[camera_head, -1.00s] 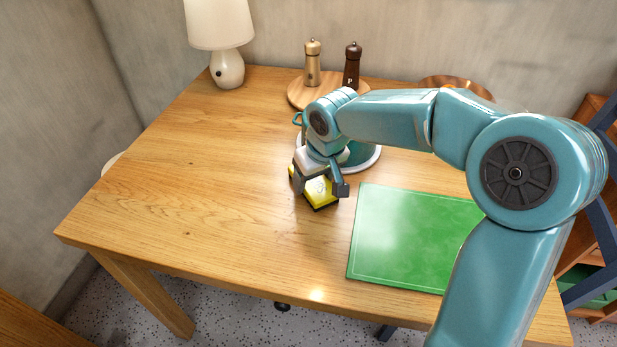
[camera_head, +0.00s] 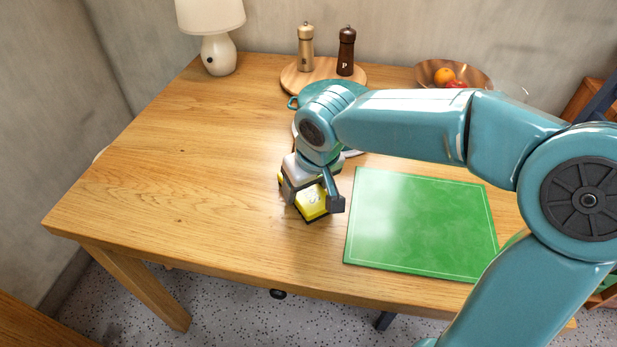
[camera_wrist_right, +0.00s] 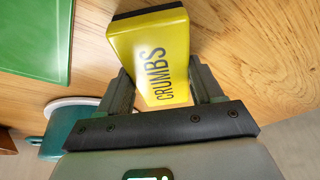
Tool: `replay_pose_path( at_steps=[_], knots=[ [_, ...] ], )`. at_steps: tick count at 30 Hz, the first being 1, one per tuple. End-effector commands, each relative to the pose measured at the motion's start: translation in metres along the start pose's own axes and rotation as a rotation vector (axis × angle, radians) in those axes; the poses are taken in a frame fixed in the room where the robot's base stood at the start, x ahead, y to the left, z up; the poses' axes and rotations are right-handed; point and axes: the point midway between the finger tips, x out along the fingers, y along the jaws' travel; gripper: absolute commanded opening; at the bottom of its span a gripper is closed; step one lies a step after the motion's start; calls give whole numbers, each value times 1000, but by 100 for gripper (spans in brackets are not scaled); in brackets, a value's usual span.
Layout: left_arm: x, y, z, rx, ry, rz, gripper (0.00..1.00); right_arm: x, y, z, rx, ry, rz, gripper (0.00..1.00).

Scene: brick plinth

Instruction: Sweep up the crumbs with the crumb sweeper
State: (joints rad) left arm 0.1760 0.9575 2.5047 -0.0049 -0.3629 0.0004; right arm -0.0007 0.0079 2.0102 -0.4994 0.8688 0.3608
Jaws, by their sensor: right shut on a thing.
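The crumb sweeper (camera_head: 312,203) is a yellow block with a dark edge, on or just above the wooden table left of the green board. In the right wrist view the sweeper (camera_wrist_right: 152,50) shows the word CRUMBS. My right gripper (camera_head: 312,200) is shut on it, with one finger on each side; the gripper (camera_wrist_right: 165,90) also shows in the wrist view. I cannot make out any crumbs on the table. My left gripper is not in view.
A green board (camera_head: 420,225) lies right of the sweeper. A teal pot or cup (camera_head: 305,100) on a white plate stands behind my wrist, partly hidden. Two mills (camera_head: 346,52) on a round board, a lamp (camera_head: 218,50) and a fruit bowl (camera_head: 425,72) stand at the back. The table's left side is clear.

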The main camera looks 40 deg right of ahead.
Motion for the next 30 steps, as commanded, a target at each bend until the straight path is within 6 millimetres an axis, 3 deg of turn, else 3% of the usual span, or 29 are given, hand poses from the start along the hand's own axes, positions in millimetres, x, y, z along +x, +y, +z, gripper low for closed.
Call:
replay_pose_path(
  at_steps=[30],
  knots=[
    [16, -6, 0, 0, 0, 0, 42, -12, -45, 49, -3, -2, -1, 41]
  ],
)
